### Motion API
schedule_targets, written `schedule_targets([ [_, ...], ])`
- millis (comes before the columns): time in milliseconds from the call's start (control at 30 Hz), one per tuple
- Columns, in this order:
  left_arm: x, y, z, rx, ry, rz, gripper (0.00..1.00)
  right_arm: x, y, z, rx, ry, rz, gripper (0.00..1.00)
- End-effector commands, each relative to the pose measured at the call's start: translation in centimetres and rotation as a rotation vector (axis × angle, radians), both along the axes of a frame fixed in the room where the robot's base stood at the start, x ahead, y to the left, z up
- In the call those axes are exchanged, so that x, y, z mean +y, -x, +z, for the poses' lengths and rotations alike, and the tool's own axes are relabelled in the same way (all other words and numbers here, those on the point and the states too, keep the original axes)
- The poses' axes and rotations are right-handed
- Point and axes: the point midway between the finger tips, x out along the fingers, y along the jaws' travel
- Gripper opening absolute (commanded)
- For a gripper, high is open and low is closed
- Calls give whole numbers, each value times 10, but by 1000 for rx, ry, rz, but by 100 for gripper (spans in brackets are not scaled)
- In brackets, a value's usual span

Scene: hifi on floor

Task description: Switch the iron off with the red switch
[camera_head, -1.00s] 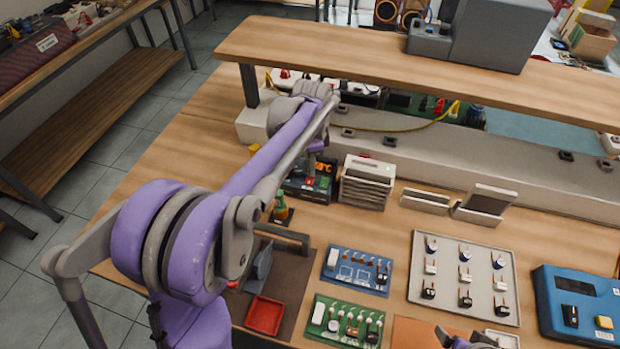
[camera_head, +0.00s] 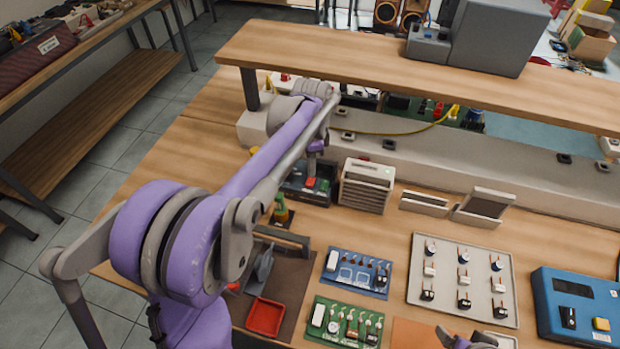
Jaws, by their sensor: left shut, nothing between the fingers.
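The iron's station is a dark box (camera_head: 294,194) on the bench, left of a grey vented unit. A red switch (camera_head: 310,182) shows on its front, and its display area is dark. My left gripper (camera_head: 315,178) is shut and empty. It points down right at the station's front by the red switch; whether it touches the switch I cannot tell. The arm hides part of the station. A stand with a grey holder (camera_head: 262,266) is nearer, partly behind my arm. My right gripper (camera_head: 464,340) only just shows at the bottom edge.
The grey vented unit (camera_head: 366,187) stands close right of the station. A shelf (camera_head: 400,75) overhangs behind. A red tray (camera_head: 265,317), blue board (camera_head: 357,273), green board (camera_head: 344,322) and grey parts tray (camera_head: 462,280) lie in front. Bare bench lies between.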

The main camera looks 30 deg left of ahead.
Motion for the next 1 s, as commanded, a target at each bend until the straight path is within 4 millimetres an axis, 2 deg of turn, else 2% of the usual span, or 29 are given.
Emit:
schedule_targets([
  [33, 0, -1, 7, -1, 0, 0, 0, 0, -2, 6, -3, 0, 0, 85],
  [533, 0, -1, 47, -1, 0, 0, 0, 0, -10, 34, -19, 0, 0, 85],
  [1000, 0, 0, 49, 0, 0, 0, 0, 0, -10, 35, -20, 0, 0, 85],
])
